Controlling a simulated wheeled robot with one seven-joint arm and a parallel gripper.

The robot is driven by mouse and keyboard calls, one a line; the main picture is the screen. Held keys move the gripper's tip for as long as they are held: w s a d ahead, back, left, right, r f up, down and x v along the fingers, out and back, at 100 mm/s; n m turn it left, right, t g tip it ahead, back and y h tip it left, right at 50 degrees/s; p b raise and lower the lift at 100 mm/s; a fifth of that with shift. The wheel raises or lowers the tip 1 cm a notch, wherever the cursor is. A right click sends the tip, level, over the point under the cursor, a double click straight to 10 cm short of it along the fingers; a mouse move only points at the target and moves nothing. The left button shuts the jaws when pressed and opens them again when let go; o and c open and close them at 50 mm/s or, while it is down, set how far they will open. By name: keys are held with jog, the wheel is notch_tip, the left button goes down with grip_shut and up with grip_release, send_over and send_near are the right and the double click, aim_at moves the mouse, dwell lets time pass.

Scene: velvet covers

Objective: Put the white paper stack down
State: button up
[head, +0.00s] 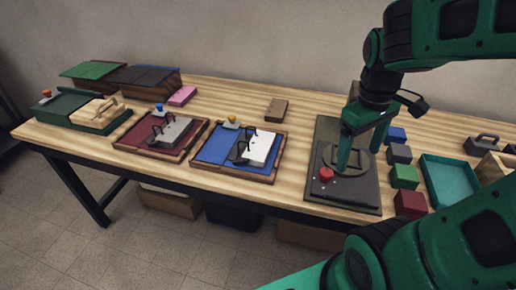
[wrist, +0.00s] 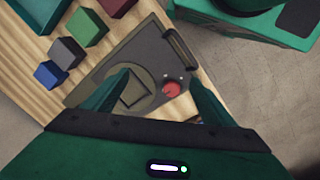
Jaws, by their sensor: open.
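A white block with black handles (head: 262,148), which looks like the white paper stack, lies on the blue tray (head: 213,146) in the middle of the table. My gripper (head: 354,160) is well to its right, open, over the dark device with a red knob (head: 343,196). In the wrist view my open gripper (wrist: 160,78) has its fingers apart above that device, which has a round plate (wrist: 128,95) with a square outline on it and the red knob (wrist: 171,89). I see nothing held between the fingers. The white block does not show in the wrist view.
A red tray (head: 130,139) with a grey block and a green tray (head: 62,112) with a wooden block stand to the left. Small coloured blocks (head: 405,176) and a teal tray (head: 447,181) are right of the device.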

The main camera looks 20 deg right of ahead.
jog(key=w+a+n+h, duration=0.1)
jog(key=w+a+n, duration=0.3)
jog(key=w+n, duration=0.5)
jog(key=n+t, duration=0.3)
jog(key=n, duration=1.5)
send_near(260, 144)
jog(key=shift+h, duration=0.3)
jog(key=x, duration=0.8)
jog(key=shift+a+f, duration=0.25)
jog(key=shift+f, duration=0.1)
jog(key=c, duration=1.4)
jog(key=shift+r, duration=0.1)
